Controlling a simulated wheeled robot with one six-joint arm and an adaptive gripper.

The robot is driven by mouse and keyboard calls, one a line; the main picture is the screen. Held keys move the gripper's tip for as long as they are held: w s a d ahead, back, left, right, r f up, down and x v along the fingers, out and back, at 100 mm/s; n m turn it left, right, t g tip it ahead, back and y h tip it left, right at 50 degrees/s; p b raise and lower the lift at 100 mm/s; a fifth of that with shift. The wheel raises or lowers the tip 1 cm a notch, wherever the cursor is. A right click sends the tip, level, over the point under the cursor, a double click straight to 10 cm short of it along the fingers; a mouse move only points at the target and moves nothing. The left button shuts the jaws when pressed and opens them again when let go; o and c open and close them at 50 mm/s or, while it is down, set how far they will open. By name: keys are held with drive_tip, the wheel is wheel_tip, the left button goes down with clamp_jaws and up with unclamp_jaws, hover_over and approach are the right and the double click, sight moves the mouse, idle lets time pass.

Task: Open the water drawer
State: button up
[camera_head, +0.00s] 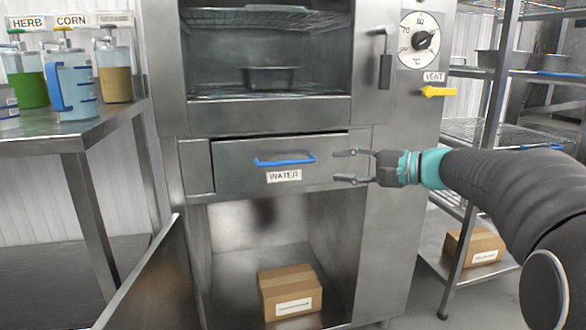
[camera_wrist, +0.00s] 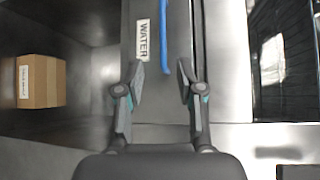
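The water drawer (camera_head: 232,172) is a flat steel front below the oven chamber, with a blue bar handle (camera_head: 285,160) and a WATER label (camera_head: 284,176). A dark gap shows along its top edge; I cannot tell how far out it stands. My gripper (camera_head: 345,167) is open and empty, just right of the handle in the head view. In the wrist view the handle (camera_wrist: 166,40) lies ahead, roughly in line with the space between my open fingers (camera_wrist: 160,82), and its near end is apart from the fingertips. The WATER label (camera_wrist: 143,40) shows beside it.
An open lower compartment holds a cardboard box (camera_head: 291,291), and its door (camera_head: 155,285) hangs open at left. A yellow VENT lever (camera_head: 438,92) and a dial (camera_head: 421,40) are at right. A table (camera_head: 75,135) with a jug (camera_head: 72,85) and dispensers stands left.

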sight(295, 162)
drive_tip(key=x, duration=1.3)
drive_tip(key=shift+w+a+r, duration=0.1)
drive_tip(key=shift+w+a, duration=0.15)
drive_tip(key=shift+w, duration=0.15)
clamp_jaws()
